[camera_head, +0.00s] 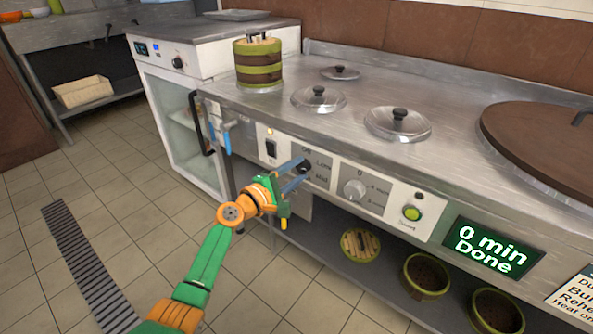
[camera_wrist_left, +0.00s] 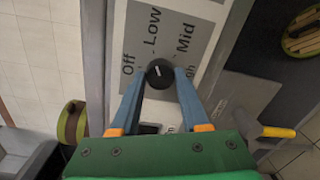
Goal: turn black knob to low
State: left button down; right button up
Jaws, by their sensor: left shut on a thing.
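The black knob (camera_head: 304,167) sits on a grey dial plate on the front panel of the steel counter. In the left wrist view the black knob (camera_wrist_left: 160,74) is between the two blue fingertips, with a short white mark on its face. The labels Off, Low and Mid show beside it; High is partly covered by a finger. I cannot tell exactly which label the mark points at. My left gripper (camera_head: 294,176) is shut on the black knob, and it also shows in the left wrist view (camera_wrist_left: 161,82). My right gripper is out of view.
A white timer knob (camera_head: 355,189), a green-lit button (camera_head: 412,213) and a display (camera_head: 493,248) reading "0 min Done" lie to the right. A black switch (camera_head: 271,148) is left of the knob. Green-banded round containers (camera_head: 427,275) stand on the lower shelf. The tiled floor in front is open.

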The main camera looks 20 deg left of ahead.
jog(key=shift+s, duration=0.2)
pick_arm(q)
jog(key=c, duration=0.5)
grip_release()
jog(key=shift+o, duration=0.5)
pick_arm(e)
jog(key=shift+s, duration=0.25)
pick_arm(q)
jog(key=shift+s+a+p, duration=0.15)
jog(key=shift+s+p, duration=0.15)
jog(key=shift+s, duration=0.05)
jog(key=p+v, duration=0.1)
jog(key=v, duration=0.5)
jog(key=shift+s+p, duration=0.15)
jog(key=shift+p, duration=0.25)
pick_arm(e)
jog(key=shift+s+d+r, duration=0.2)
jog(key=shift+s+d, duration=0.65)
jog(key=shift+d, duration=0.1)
